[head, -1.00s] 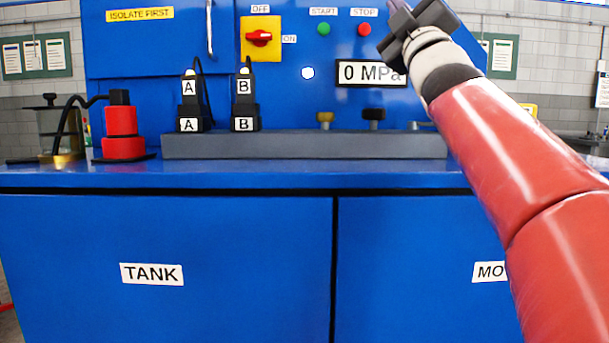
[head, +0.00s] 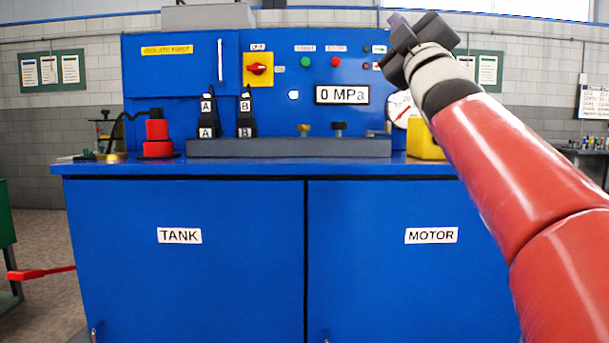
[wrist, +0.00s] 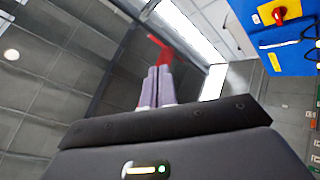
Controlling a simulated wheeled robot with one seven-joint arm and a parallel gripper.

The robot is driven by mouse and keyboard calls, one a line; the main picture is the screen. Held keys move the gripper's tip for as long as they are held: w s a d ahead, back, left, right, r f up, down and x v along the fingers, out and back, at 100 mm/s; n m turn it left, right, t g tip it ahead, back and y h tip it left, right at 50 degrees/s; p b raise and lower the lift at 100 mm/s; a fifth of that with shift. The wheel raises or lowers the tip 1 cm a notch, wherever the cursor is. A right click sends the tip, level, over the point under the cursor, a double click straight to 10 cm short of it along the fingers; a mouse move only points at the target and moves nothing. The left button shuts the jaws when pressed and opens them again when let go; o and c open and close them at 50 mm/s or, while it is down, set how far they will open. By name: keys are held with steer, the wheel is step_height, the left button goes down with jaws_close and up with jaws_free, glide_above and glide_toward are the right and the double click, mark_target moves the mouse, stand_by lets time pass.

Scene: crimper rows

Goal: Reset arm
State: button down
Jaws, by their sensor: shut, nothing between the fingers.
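My gripper (head: 397,22) is raised at the upper right of the head view, at the end of my red arm, in front of and above the blue bench (head: 185,260). In the wrist view its two grey fingers (wrist: 157,88) are together with nothing between them. Behind them the wrist view shows the ceiling and a red overhead shape. The gripper touches nothing that I can see.
The blue machine carries a red-yellow switch (head: 258,69), a display (head: 342,94) reading 0 MPa, and two black connectors marked A (head: 207,116) and B (head: 246,117). A red cylinder (head: 157,134) stands left, a yellow block (head: 424,141) right. Floor (head: 45,245) shows at left.

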steer(key=s+d+f+m+g+h, duration=0.15)
steer(key=f+m+g+h, duration=0.3)
steer(key=f, duration=0.95)
steer(key=s+d+f+m+g+h, duration=0.1)
steer(key=s+f+m+g+h, duration=0.35)
steer(key=f, duration=0.85)
steer(key=s+a+f+m+g+y, duration=0.1)
steer(key=s+f+g, duration=0.3)
steer(key=s+f, duration=0.3)
steer(key=s+a+f+m+g+y, duration=0.1)
steer(key=s+f+g, duration=0.3)
steer(key=f, duration=1)
steer(key=s+a+f+m+g+y, duration=0.1)
steer(key=s+f+m+g, duration=0.2)
steer(key=s+f, duration=0.6)
step_height(320, 180, down, 3)
steer(key=shift+s+r+g+y, duration=0.15)
steer(key=shift+s+g+y, duration=0.15)
steer(key=shift+g+y, duration=0.1)
